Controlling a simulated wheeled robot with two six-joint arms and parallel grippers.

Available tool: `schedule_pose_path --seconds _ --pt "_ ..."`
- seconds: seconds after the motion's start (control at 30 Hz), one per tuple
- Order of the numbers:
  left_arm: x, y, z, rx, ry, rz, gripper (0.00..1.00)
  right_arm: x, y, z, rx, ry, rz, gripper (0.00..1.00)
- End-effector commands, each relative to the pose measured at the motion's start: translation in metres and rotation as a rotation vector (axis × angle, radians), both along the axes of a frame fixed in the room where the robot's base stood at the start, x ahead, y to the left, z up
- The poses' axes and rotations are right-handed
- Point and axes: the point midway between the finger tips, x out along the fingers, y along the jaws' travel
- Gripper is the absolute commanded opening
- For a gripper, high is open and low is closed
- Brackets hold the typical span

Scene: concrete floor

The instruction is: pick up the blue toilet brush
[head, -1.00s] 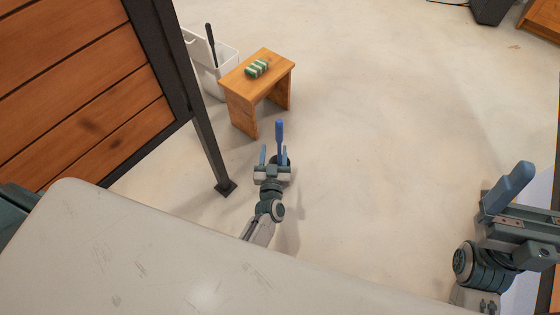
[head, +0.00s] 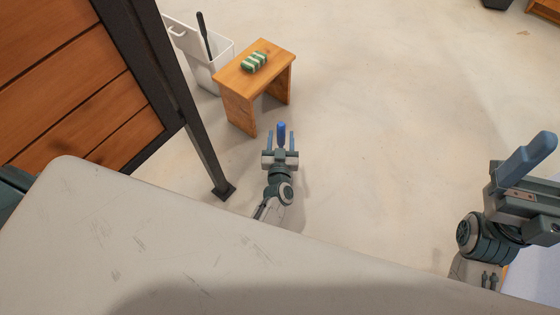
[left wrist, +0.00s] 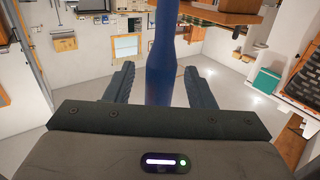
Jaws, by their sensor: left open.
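The blue toilet brush (head: 281,130) is upright on the floor side of the wooden stool, and only its upper handle shows in the head view. My left gripper (head: 281,138) is open, with one finger on each side of the handle. In the left wrist view the blue handle (left wrist: 161,60) rises between the two open fingers (left wrist: 160,88), with gaps on both sides. The brush's lower part is hidden behind my gripper. My right gripper (head: 522,162) is at the right edge; only one finger shows clearly, so its opening cannot be told.
A wooden stool (head: 232,104) with a green-and-white striped item (head: 254,62) stands just beyond. A white bin (head: 207,74) holding a dark-handled thing is behind it. A black post (head: 205,155) stands left of my left arm. Floor to the right is clear.

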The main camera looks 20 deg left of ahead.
Motion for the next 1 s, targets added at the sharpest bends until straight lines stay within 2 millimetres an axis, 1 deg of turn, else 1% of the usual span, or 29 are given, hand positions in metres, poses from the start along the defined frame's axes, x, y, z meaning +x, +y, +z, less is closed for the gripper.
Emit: schedule_pose_path --seconds 0.23,0.37,0.4,0.5,0.83,1.0 --pt "0.000 -0.001 0.001 0.000 0.001 0.001 0.50 -0.002 0.000 0.003 0.008 -0.012 -0.001 1.00" --pt "0.000 -0.001 0.001 0.000 0.001 0.001 0.24 -0.002 0.000 0.000 0.005 0.000 0.000 1.00" --pt "0.000 -0.001 0.001 0.000 0.001 0.001 0.16 -0.002 0.000 -0.001 0.004 0.004 0.000 1.00" --pt "0.000 -0.001 0.000 0.000 0.001 0.001 0.00 -0.002 0.000 -0.002 0.002 0.008 0.001 1.00" --pt "0.000 -0.001 0.002 0.000 0.000 0.001 0.00 0.000 0.000 0.000 -0.002 0.002 0.002 1.00" --pt "0.001 0.000 0.010 0.000 0.000 -0.001 0.00 0.000 0.000 0.004 -0.005 0.016 0.002 1.00"
